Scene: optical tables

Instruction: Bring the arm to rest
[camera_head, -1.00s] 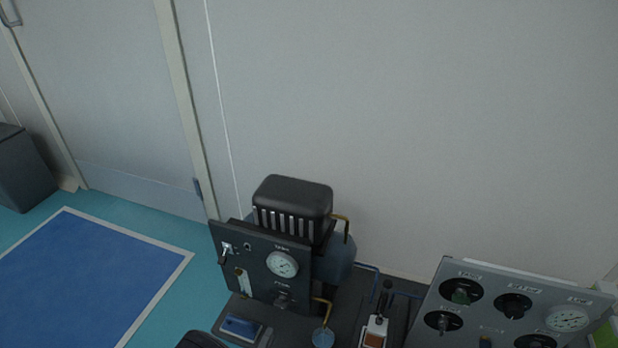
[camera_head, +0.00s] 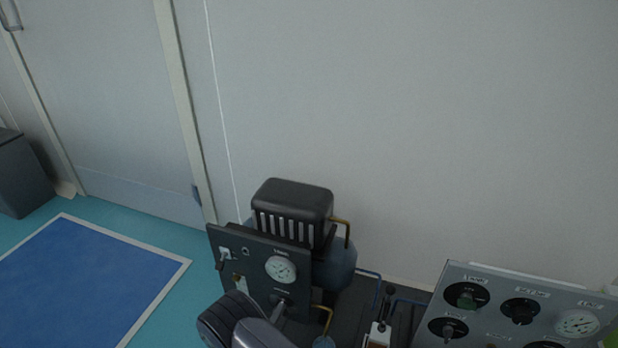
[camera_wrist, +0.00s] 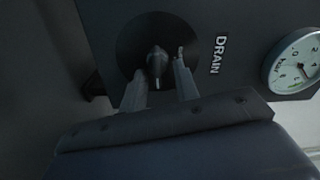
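My arm (camera_head: 226,322) rises into the bottom of the head view, in front of the dark compressor panel (camera_head: 252,262). In the wrist view my gripper (camera_wrist: 158,63) is open, with its two fingers apart, one on each side of a dark knob (camera_wrist: 156,72) beside the DRAIN label (camera_wrist: 219,55). Gaps show between the fingers and the knob, so it does not look gripped. In the head view my arm hides the lower left of the panel, and the fingertips are hard to make out there.
A gauge (camera_wrist: 296,62) sits right of the knob in the wrist view. A black-topped compressor (camera_head: 292,199) stands behind the panel. A grey panel with knobs (camera_head: 490,285) is at right. A wall is behind; blue floor matting (camera_head: 80,285) is open at left.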

